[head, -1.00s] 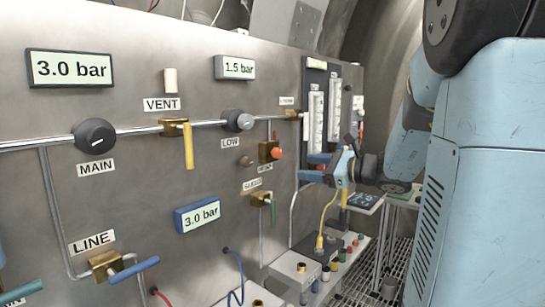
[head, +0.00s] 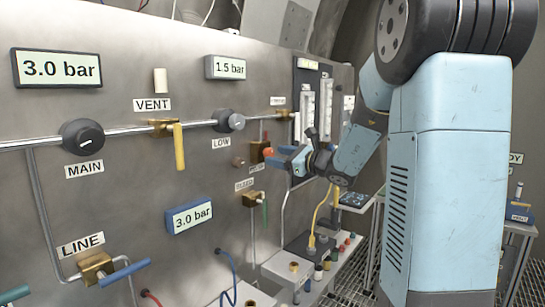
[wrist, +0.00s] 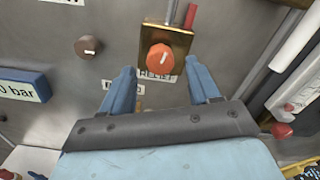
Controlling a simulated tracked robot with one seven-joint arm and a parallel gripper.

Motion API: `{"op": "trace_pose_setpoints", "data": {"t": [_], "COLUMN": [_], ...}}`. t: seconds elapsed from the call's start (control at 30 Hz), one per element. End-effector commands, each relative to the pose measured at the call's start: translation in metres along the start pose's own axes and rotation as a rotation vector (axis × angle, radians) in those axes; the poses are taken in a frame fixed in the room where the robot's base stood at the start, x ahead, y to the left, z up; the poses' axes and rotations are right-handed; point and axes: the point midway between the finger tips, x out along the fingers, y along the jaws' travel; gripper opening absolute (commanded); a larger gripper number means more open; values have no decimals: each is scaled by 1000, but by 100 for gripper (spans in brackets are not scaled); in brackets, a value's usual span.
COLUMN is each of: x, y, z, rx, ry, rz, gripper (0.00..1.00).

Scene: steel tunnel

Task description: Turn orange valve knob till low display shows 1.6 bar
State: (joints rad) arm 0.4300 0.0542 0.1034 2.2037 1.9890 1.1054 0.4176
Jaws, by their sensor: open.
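The orange knob (head: 268,152) sits on a brass block on the steel panel, above the RELIEF label. In the head view my gripper (head: 280,159) is close to the knob at the panel. The low display (head: 226,67) reads 1.5 bar, above the grey LOW knob (head: 230,121).
A small brown knob (wrist: 88,47) lies left of the orange one. A yellow lever (head: 179,146) and a green-handled valve (head: 254,198) stick out nearby. A flowmeter board (head: 308,110) stands to the right. A bench with several coloured fittings is below.

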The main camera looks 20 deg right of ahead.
Motion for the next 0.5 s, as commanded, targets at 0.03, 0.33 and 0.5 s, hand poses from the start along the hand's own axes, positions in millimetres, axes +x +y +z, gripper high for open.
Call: {"op": "trace_pose_setpoints", "data": {"t": [0.03,0.33,0.5], "x": [7,23,24], "y": [0,-1,0], "z": [-1,0,0], "rx": [1,-1,-1], "ry": [0,1,1], "rz": [1,-1,-1], "gripper": [61,61,61]}}
